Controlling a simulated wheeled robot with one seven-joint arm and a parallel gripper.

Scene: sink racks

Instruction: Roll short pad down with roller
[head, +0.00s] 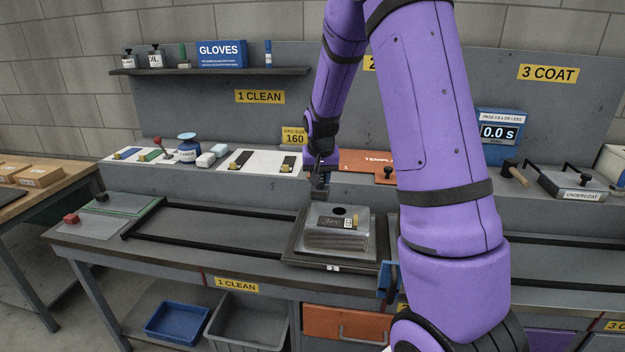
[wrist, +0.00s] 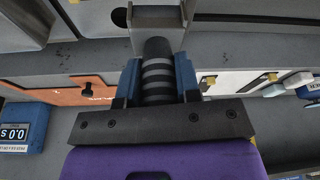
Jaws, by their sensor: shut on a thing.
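My gripper (head: 319,172) is above the back left of the metal sink (head: 352,239), which lies upside down on a dark fixture. In the wrist view, the two blue fingers of my gripper (wrist: 158,78) are shut on the dark ribbed handle of the roller (wrist: 157,48). Its grey metal frame shows beyond the handle. The roller (head: 318,190) points down near the sink's back left edge; I cannot tell whether it touches. A short dark pad (head: 333,221) with a yellow end lies flat on the sink's top, in front of the dark round hole.
A white mat (head: 262,169) with dark strips lies on the ledge behind. An orange template board (head: 352,158) is right of it. Black rails (head: 215,238) run left of the fixture. A timer (head: 499,132) reads 0.0 s. My arm hides much of the right side.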

